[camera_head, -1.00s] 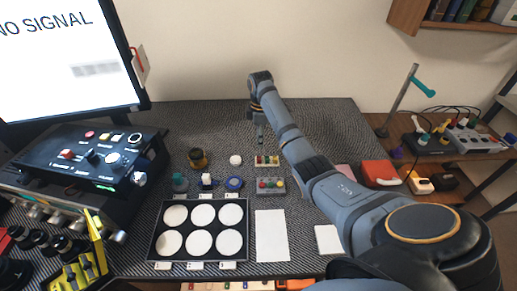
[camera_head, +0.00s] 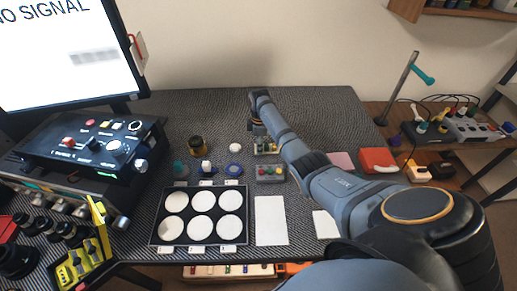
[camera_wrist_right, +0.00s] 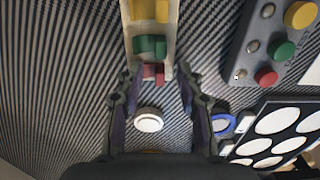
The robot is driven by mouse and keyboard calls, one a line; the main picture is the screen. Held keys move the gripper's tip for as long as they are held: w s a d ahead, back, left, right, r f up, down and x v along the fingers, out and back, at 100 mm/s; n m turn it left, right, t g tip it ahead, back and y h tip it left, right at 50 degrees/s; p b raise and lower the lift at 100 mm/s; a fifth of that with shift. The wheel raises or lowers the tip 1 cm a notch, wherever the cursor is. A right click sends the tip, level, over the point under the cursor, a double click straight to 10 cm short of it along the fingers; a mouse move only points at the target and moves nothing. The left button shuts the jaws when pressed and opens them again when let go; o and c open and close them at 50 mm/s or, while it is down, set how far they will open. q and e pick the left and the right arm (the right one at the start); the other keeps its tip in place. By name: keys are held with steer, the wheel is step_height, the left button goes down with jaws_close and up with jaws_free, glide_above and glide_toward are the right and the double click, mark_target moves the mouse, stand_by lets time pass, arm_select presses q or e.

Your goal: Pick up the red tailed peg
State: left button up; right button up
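A pale wooden rack (camera_head: 267,149) of coloured pegs stands behind a grey button block. In the right wrist view the rack shows yellow and green pegs and, at its near end, a red peg (camera_wrist_right: 153,72). Any tail on the red peg cannot be made out. My right gripper (camera_wrist_right: 156,84) is open. Its fingertips lie on either side of the red peg, with gaps left and right. In the head view my right gripper (camera_head: 258,131) is just behind the rack and small. My left gripper is out of view.
The grey button block (camera_head: 270,173) is in front of the rack. A white round piece (camera_wrist_right: 149,119) lies on the mat between the fingers in the wrist view. A black tray (camera_head: 153,239) with white discs and a white sheet (camera_head: 270,221) lie nearer.

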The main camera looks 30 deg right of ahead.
steer(key=c, duration=0.8)
steer(key=shift+o, duration=0.2)
steer(key=shift+r, duration=0.2)
steer(key=shift+r, duration=0.3)
step_height(320, 180, up, 3)
steer(key=shift+s+a+f, duration=0.1)
steer(key=shift+s+a, duration=0.05)
steer(key=s+a+r+p, duration=0.8)
steer(key=s+r, duration=0.1)
steer(key=s, duration=0.1)
steer(key=shift+s+a+r+p, duration=0.2)
steer(key=shift+s+p, duration=0.1)
steer(key=shift+s, duration=0.1)
